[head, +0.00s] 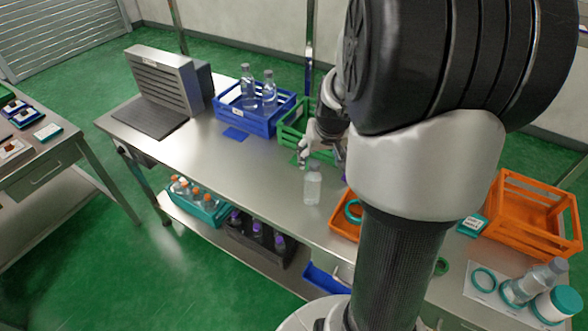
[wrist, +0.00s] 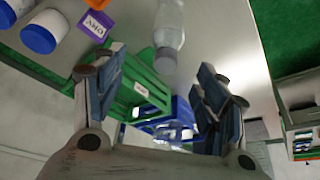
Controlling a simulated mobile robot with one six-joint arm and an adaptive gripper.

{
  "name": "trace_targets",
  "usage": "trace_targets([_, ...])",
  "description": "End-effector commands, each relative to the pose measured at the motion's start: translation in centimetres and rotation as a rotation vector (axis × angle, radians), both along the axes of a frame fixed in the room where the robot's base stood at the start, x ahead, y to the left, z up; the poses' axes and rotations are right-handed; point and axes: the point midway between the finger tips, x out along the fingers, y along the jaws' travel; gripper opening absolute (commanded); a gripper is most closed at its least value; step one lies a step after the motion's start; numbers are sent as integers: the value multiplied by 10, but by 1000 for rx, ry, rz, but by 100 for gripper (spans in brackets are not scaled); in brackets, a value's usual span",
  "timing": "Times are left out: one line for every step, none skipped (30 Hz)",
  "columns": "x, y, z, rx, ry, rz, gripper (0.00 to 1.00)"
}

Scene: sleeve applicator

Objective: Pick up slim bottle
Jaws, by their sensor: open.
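A clear bottle with a grey cap (head: 312,185) stands upright and alone on the steel table, near its front edge. It also shows in the wrist view (wrist: 170,22), with its cap pointing down the picture between my fingers. My gripper (head: 303,158) is open and empty, just behind and above the bottle in the head view. In the wrist view my gripper (wrist: 160,78) has its two fingers spread wide, and the bottle is apart from them. More clear bottles (head: 257,92) stand in the blue crate. I cannot tell from labels which bottle is the slim one.
The blue crate (head: 232,120) and green crate (head: 283,138) stand at the back. A grey slatted rack (head: 165,80) is at the left. An orange crate (head: 510,245), teal rings and another bottle (head: 540,280) are at the right. The table left of the bottle is clear.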

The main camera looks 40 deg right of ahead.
Motion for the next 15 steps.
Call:
trace_targets([3,-2,-15,1,3,0,66])
trace_targets([6,-3,-21,2,2,0,66])
trace_targets([8,-4,-28,2,2,0,66])
trace_targets([11,-5,-33,1,2,0,66])
trace_targets([12,-6,-37,0,1,0,66])
trace_targets([15,-7,-42,1,0,0,66])
trace_targets([16,-8,-45,1,0,0,66])
trace_targets([17,-8,-48,1,0,0,66])
trace_targets([18,-9,-50,1,-1,-1,66])
trace_targets([19,-9,-52,0,-1,-1,66])
trace_targets([19,-10,-52,0,-1,-1,66])
trace_targets([20,-10,-53,0,-1,-1,66])
trace_targets([20,-10,-54,-1,-2,-1,66])
trace_targets([21,-10,-55,0,-1,0,66])
trace_targets([22,-10,-58,0,-1,0,66])
